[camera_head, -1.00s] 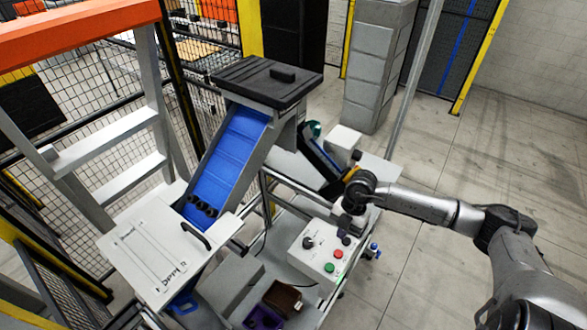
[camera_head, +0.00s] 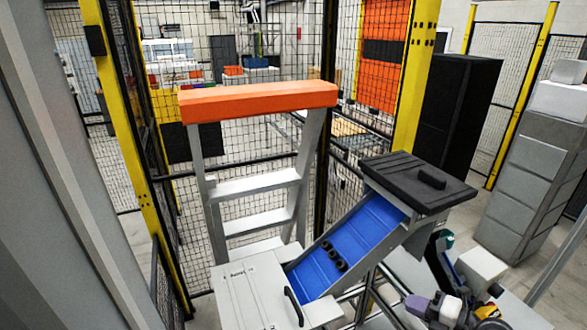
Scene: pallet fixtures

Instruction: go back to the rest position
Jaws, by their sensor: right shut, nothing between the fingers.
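My right gripper (camera_head: 428,309) shows at the bottom right, shut and empty, low beside the chute stand. Its outline is partly cut by the picture's lower edge. My right arm is mostly out of the picture. My left gripper is not in view. The blue sloping chute (camera_head: 355,240) has dark round parts (camera_head: 335,258) lying across its lower half, apart from my gripper.
A black lid (camera_head: 415,182) tops the chute. A white box (camera_head: 250,292) with a black handle stands at its foot. Behind are a grey ladder with an orange top (camera_head: 258,101) and mesh fencing with yellow posts (camera_head: 415,75). A tall grey cabinet (camera_head: 525,185) stands at right.

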